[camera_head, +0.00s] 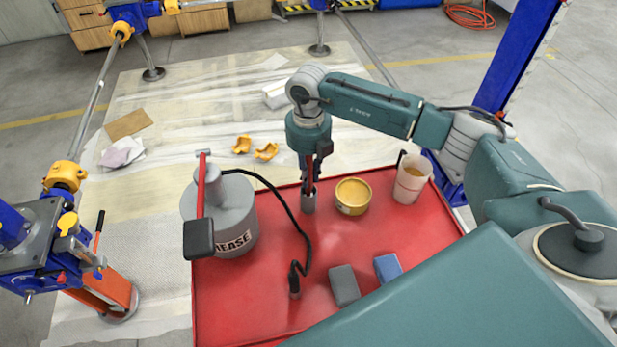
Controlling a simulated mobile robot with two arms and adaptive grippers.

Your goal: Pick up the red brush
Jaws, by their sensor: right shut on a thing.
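My right gripper (308,188) points down over the back edge of the red tray top (345,240). It is shut on the red brush (310,168), of which only a narrow red strip shows between the fingers. A small grey cylinder (308,204) is directly below the fingertips; I cannot tell whether it is part of the brush or a separate holder. My left gripper is not in view.
A grey grease canister (232,228) with a lever and black hose stands left of the gripper. A yellow tin (352,196) and a beige jug (410,180) stand to the right. Grey (344,285) and blue (388,267) blocks lie in front.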

